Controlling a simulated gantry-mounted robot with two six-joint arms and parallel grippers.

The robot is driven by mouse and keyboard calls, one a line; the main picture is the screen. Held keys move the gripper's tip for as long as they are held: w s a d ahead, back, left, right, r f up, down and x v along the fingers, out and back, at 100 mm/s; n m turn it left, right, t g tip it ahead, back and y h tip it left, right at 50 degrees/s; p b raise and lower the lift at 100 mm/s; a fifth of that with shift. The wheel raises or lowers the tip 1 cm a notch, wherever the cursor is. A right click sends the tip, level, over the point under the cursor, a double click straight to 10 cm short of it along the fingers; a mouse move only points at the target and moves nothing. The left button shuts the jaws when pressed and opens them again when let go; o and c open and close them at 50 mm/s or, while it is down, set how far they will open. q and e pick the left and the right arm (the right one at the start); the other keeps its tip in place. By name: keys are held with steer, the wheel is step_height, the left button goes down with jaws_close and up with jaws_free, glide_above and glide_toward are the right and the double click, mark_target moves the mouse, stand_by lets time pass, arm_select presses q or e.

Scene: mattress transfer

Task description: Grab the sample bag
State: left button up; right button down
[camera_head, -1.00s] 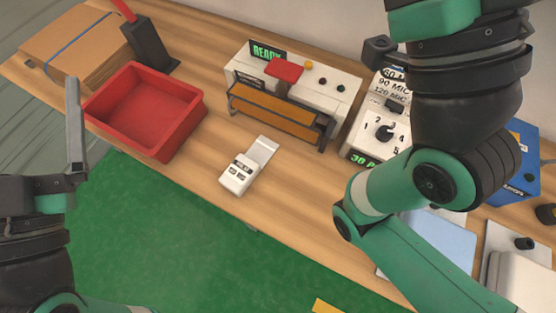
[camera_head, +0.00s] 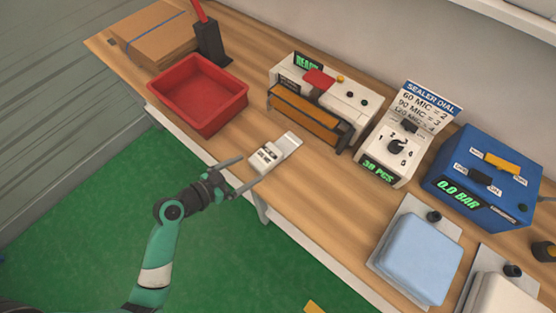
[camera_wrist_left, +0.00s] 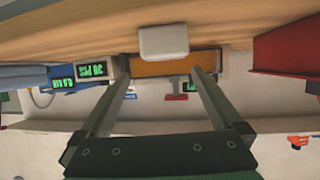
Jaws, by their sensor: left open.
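A small white item (camera_head: 264,158) with dark markings and a flat, paler end lies on the wooden bench, in front of the sealer. I cannot tell whether it is the sample bag or a device with the bag at its end. My left gripper (camera_head: 252,168) is open and empty at the bench's front edge, its fingertips just short of the item's near end. In the left wrist view the item (camera_wrist_left: 163,42) is a plain white block centred beyond the open fingers (camera_wrist_left: 161,70). My right gripper is out of view.
A red bin (camera_head: 240,98) stands left of the item. The sealer (camera_head: 362,98) with its orange bar is behind it. A dial box (camera_head: 408,170), a blue box (camera_head: 515,165) and a light-blue pad (camera_head: 415,258) are on the right. The bench before the sealer is mostly clear.

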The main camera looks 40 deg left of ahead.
mark_target(271, 151)
arm_select(q)
steer(key=shift+a, duration=0.5)
steer(key=shift+w+f, duration=0.1)
steer(key=shift+w, duration=0.05)
steer(key=b+x, duration=0.1)
steer(key=x, duration=0.5)
steer(key=shift+w+f+b, duration=0.15)
steer(key=shift+w+b, duration=0.15)
steer(key=shift+b, duration=0.05)
steer(key=b+x, duration=0.1)
steer(key=x, duration=0.3)
steer(key=shift+w+d, duration=0.1)
steer(key=shift+w, duration=0.15)
steer(key=c, duration=1.4)
steer(key=shift+o, duration=0.2)
steer(key=shift+r+p, duration=0.35)
steer(key=shift+r, duration=0.35)
steer(key=r, duration=0.1)
steer(key=r+p, duration=0.2)
steer(key=shift+s+d, duration=0.15)
steer(key=shift+d, duration=0.1)
steer(key=s+d+r+p, duration=0.2)
steer(key=d+r+p, duration=0.1)
steer(key=d, duration=0.3)
steer(key=s+d+r+p, duration=0.2)
steer(key=s+d+r, duration=0.1)
steer(key=d+r, duration=0.2)
steer(key=shift+d+r+p, duration=0.35)
steer(key=shift+d+p, duration=0.05)
steer(key=shift+d, duration=0.35)
